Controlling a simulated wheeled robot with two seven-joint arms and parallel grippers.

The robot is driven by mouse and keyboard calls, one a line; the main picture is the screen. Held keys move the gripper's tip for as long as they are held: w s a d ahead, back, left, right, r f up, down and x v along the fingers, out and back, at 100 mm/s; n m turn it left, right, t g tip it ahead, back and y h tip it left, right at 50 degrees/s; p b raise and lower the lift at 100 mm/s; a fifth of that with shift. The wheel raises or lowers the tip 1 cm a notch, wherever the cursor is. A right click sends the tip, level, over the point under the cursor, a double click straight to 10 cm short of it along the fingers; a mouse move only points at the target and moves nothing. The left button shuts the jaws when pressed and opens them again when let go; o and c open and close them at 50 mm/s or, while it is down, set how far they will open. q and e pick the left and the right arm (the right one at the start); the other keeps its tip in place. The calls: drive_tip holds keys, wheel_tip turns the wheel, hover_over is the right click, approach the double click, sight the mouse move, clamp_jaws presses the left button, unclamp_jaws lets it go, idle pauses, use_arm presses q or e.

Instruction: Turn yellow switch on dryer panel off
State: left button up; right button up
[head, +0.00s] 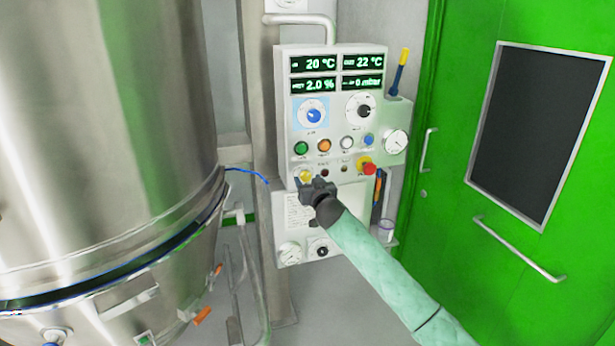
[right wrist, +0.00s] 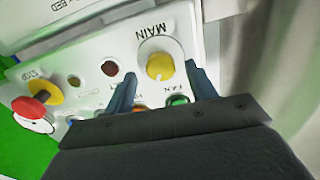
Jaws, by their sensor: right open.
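The dryer panel (head: 284,120) is a pale box on a post in the middle of the head view. The yellow switch (head: 305,175) is a round knob low on its left side. In the right wrist view the yellow switch (right wrist: 160,66) sits below the word MAIN, with a lighter pointer mark on its face. My right gripper (head: 308,184) is open in front of the panel's lower left. In the wrist view its fingertips (right wrist: 161,70) lie on either side of the knob, with a gap showing at each side. My left gripper is out of view.
Green (head: 301,148) and orange (head: 324,145) buttons sit above the switch. A red emergency stop (head: 369,168) is to its right. A big steel vessel (head: 110,130) stands left, and a green door (head: 455,200) right.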

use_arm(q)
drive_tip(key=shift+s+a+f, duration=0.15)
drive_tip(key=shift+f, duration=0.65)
use_arm(e)
drive_tip(key=shift+x, duration=0.9)
drive_tip(key=c, duration=1)
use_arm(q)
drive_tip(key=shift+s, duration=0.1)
